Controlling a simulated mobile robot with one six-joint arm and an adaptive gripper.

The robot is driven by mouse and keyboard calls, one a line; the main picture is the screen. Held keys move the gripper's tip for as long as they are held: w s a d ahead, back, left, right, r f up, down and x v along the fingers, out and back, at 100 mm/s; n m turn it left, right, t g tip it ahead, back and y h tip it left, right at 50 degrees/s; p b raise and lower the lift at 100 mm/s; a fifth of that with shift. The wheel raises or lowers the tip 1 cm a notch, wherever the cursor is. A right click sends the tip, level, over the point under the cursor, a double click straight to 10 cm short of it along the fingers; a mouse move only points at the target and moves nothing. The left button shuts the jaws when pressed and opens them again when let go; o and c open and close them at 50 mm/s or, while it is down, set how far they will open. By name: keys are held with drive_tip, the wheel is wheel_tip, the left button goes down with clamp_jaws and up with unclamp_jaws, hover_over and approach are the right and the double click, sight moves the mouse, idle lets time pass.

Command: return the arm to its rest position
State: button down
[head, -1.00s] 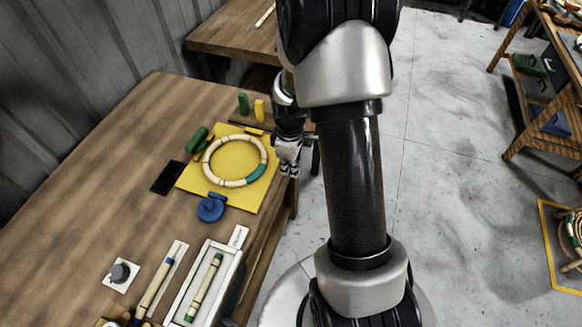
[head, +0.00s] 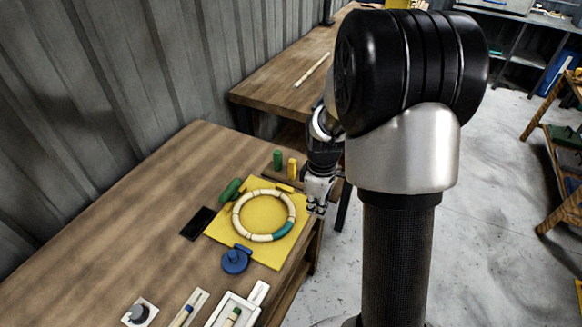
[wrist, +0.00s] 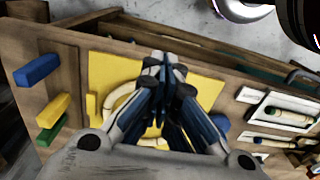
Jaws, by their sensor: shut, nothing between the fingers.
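My gripper (head: 317,206) hangs beside the right edge of the wooden table, just right of the yellow board. Its fingers are together and empty. The wrist view shows the closed fingers (wrist: 160,75) in front of the yellow board (wrist: 110,72). My arm rises in the right half of the head view and hides part of the floor behind it. A pale rattan ring (head: 238,222) with a teal section lies on the yellow board (head: 277,257). The fingers cover much of this ring in the wrist view.
On the table (head: 125,215) are a blue clamp (head: 235,261), a green block (head: 229,190), upright green (head: 277,159) and yellow (head: 292,168) pieces, a black plate (head: 198,223) and a white tray (head: 220,314). A second table (head: 270,88) stands behind. Open floor lies to the right.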

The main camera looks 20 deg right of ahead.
drive_tip(key=s+a+r+m+t, duration=0.2)
drive_tip(key=s+a+r, duration=0.3)
drive_tip(key=r, duration=0.4)
drive_tip(key=s+a+r+m+t, duration=0.1)
drive_tip(key=s+a+r+m, duration=0.2)
drive_tip(key=s+a+r, duration=0.45)
drive_tip(key=s+a+r+m+t, duration=0.1)
drive_tip(key=s+r+m, duration=0.1)
drive_tip(key=s, duration=0.3)
drive_tip(key=shift+s+a+r+m+t, duration=0.2)
drive_tip(key=shift+a+r+m+t, duration=0.15)
drive_tip(key=shift+r, duration=0.4)
